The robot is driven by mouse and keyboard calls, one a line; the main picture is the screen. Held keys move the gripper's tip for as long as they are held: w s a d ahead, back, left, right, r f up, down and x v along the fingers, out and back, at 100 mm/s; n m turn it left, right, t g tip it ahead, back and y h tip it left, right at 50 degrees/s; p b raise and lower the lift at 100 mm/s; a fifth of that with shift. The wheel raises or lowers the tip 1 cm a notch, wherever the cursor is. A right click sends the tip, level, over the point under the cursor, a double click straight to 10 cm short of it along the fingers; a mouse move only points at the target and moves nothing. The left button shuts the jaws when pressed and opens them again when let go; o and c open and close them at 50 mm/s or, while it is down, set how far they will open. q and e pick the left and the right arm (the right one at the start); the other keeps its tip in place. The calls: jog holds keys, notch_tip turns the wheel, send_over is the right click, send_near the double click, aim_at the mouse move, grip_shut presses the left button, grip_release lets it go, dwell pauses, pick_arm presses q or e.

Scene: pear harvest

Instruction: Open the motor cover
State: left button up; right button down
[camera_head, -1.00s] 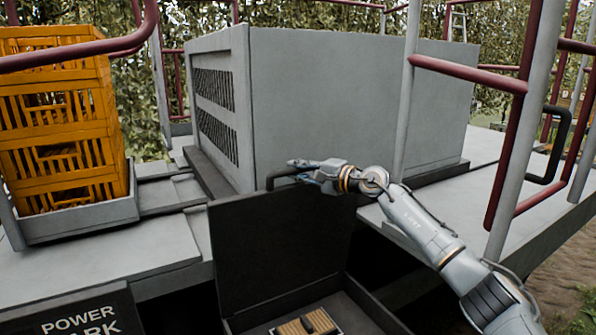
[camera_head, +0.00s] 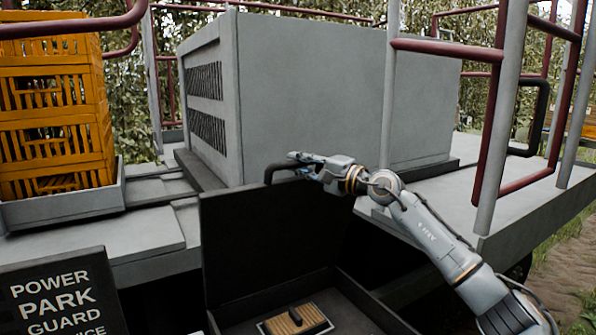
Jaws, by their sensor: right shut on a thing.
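The black motor cover (camera_head: 262,240) stands upright, swung up over an open dark compartment at the front of the machine. A black bar handle (camera_head: 270,171) shows at its top edge. My right gripper (camera_head: 301,165) is shut on the handle, with its arm coming in from the lower right. The fingers partly hide the handle. Inside the compartment, a small wood-toned block (camera_head: 296,319) with a dark grip lies at the bottom, cut by the frame edge. My left gripper is not in view.
A large grey vented housing (camera_head: 330,95) stands right behind the cover. Orange crates (camera_head: 55,110) are stacked at the left. Grey and red railings (camera_head: 497,110) stand at the right, close to my right arm. A black sign (camera_head: 60,300) is at the lower left.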

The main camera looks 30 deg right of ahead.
jog(key=c, duration=1.5)
grip_release()
jog(key=shift+w, duration=0.1)
jog(key=shift+v, duration=6.05)
